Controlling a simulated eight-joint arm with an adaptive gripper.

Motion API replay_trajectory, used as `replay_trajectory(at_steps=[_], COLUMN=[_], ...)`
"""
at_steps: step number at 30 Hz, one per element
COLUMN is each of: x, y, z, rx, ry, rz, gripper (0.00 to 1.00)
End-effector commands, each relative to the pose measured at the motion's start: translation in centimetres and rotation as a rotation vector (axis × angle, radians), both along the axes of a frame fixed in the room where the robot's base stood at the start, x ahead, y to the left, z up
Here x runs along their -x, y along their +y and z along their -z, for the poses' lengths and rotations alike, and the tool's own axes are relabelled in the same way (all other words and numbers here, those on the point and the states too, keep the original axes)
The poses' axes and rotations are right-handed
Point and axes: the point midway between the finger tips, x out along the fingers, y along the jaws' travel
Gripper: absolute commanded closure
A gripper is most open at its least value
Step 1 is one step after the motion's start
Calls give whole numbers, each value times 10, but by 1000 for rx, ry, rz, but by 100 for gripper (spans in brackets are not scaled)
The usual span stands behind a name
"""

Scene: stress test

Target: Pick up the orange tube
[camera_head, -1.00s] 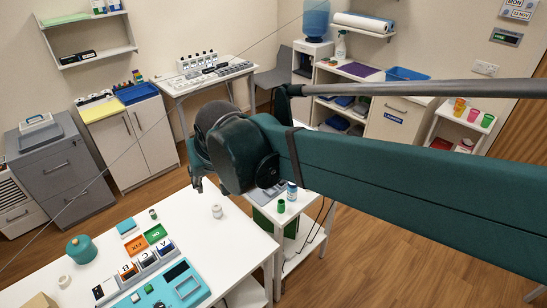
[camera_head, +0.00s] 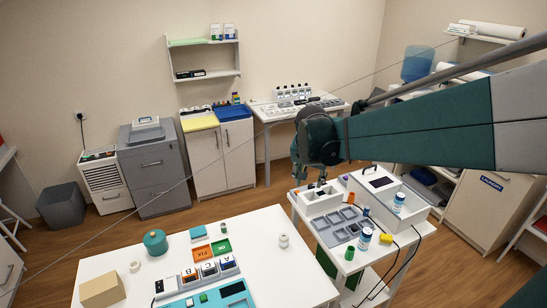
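A small orange item (camera_head: 366,211), possibly the orange tube, shows on the white cart (camera_head: 350,266), between the grey tray and the white box with a dark screen. It is too small to make out its shape. My gripper (camera_head: 316,184) hangs over the back left of the cart, above a white device (camera_head: 320,201) with dark openings. It is to the left of and beyond the orange item, apart from it. My dark wrist hides part of the gripper, and its fingers are too small to tell open from shut.
The cart also bears a grey compartment tray (camera_head: 340,222), a white box (camera_head: 385,190), white-and-blue bottles (camera_head: 364,238), a yellow item (camera_head: 386,239) and a green cup (camera_head: 349,254). A white table (camera_head: 270,250) with lettered blocks and a teal pot (camera_head: 155,243) stands left. Dark cables hang at the cart's right.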

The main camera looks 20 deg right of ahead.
Motion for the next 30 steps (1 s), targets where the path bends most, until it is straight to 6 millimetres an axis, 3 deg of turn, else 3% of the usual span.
replay_trajectory(at_steps=[15,30], x=[-54,-86], y=[-94,-190], z=[48,115], rx=[-20,-31], ry=[26,42], rz=[259,513], gripper=[64,64])
